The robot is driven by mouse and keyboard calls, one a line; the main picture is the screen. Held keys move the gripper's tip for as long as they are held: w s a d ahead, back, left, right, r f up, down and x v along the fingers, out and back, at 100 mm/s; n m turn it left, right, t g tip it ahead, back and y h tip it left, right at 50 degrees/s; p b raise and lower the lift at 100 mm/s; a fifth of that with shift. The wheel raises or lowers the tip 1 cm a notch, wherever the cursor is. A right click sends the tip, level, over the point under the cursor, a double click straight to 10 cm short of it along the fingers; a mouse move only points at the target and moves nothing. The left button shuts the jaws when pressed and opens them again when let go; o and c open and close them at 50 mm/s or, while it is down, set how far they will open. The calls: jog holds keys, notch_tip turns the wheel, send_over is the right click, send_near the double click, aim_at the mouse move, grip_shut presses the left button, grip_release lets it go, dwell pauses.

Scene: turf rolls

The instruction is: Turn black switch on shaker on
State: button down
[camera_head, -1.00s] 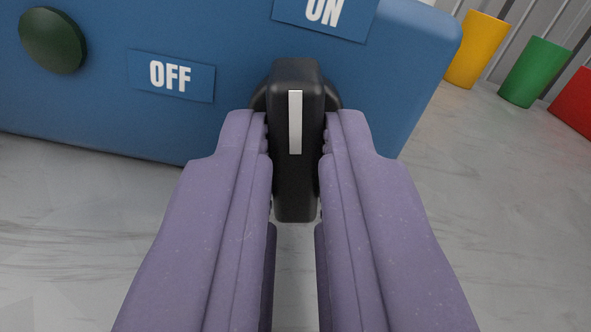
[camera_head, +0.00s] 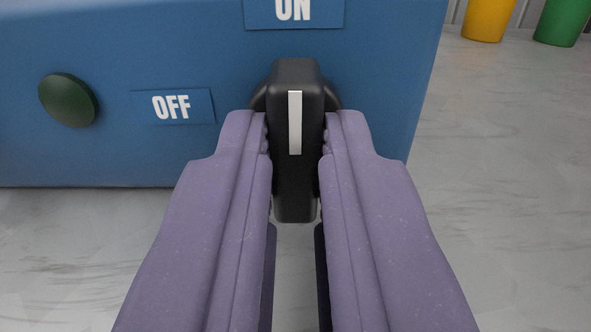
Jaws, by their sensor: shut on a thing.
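The black switch (camera_head: 296,180) is a rotary knob with a white line on the front face of the blue shaker (camera_head: 110,30). The white line stands upright in the picture and its upper end is toward the ON label (camera_head: 294,11) above. The OFF label (camera_head: 172,106) is to the left of the switch. My gripper (camera_head: 296,150) is shut on the switch, with one purple finger against each side. The back of the switch, where it meets the shaker, is partly hidden.
A dark green round button (camera_head: 68,100) is at the left of the shaker's face. A yellow cup (camera_head: 488,18) and a green cup (camera_head: 561,22) stand at the upper right. The marble-like counter (camera_head: 500,180) is clear at the right.

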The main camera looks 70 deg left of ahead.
jog(key=c, duration=1.1)
grip_release()
jog(key=shift+d, duration=0.1)
jog(key=p+v, duration=0.2)
jog(key=v, duration=0.5)
jog(key=shift+s+d+f, duration=0.1)
jog(key=shift+s+d, duration=0.05)
jog(key=shift+d, duration=0.2)
